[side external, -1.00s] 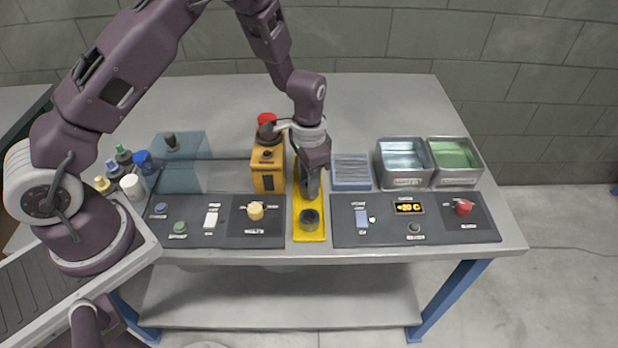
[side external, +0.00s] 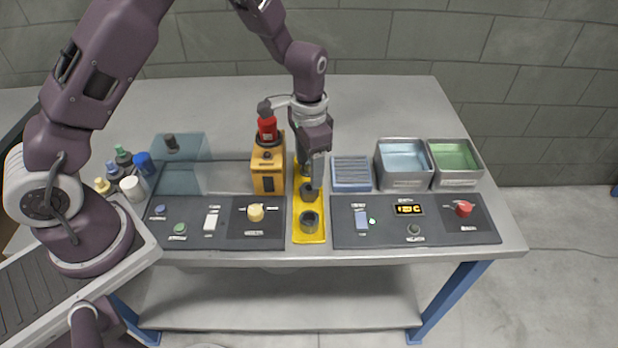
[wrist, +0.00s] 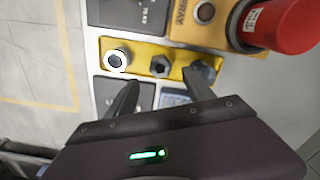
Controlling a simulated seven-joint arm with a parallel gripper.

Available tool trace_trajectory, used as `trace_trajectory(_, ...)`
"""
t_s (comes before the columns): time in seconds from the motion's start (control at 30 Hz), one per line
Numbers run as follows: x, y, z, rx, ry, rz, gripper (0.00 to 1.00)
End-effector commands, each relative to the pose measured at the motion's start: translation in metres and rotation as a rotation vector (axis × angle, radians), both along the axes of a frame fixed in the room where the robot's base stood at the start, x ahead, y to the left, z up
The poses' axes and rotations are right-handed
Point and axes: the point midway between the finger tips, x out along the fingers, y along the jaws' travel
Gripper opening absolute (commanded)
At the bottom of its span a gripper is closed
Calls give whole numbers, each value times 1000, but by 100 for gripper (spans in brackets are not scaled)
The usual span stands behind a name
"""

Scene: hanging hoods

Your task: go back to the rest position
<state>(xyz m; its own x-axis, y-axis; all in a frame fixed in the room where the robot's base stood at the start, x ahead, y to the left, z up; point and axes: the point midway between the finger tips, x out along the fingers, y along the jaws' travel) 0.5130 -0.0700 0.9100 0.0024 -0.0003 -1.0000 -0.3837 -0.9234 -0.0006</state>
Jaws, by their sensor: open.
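My gripper (side external: 316,180) is open and empty, above the yellow tray (side external: 322,232). In the wrist view my gripper (wrist: 162,86) shows its two fingers spread apart, pointing at the yellow tray (wrist: 138,52). A round, ring-like grey piece (side external: 310,222) stands near the tray's front end; it also shows in the wrist view (wrist: 117,60). A dark piece (side external: 308,194), six-sided in the wrist view (wrist: 160,67), stands behind it. A grey piece (wrist: 204,74) at the tray's other end is partly covered by a finger.
An orange box (side external: 268,172) with a red cylinder (side external: 268,130) on top stands close left of my gripper. A blue ribbed block (side external: 351,172) and two metal bins (side external: 403,182) (side external: 455,182) stand right. Control panels (side external: 385,238) flank the tray. Table space behind is clear.

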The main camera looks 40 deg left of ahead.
Motion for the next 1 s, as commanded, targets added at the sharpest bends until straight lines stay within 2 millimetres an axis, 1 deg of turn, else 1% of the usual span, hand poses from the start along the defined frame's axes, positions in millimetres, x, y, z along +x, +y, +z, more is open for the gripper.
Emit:
trace_trajectory(0.07,0,0,10,-1,-3,2,61)
trace_trajectory(0.13,-2,0,28,-9,-17,13,61)
trace_trajectory(0.17,-4,-1,40,-16,-29,24,61)
trace_trajectory(0.27,-24,-1,103,-54,-95,81,61)
trace_trajectory(0.3,-38,0,131,-70,-125,110,61)
trace_trajectory(0.37,-64,2,169,-90,-173,148,61)
trace_trajectory(0.4,-84,4,192,-101,-206,175,61)
trace_trajectory(0.47,-118,7,219,-113,-257,214,61)
trace_trajectory(0.5,-141,9,233,-116,-292,239,61)
trace_trajectory(0.57,-174,13,246,-117,-342,276,61)
trace_trajectory(0.6,-194,15,251,-116,-373,299,61)
trace_trajectory(0.7,-231,20,253,-107,-435,348,61)
trace_trajectory(0.8,-251,23,250,-99,-470,377,61)
trace_trajectory(0.83,-254,23,249,-98,-476,382,61)
trace_trajectory(1.0,-257,24,248,-96,-481,389,61)
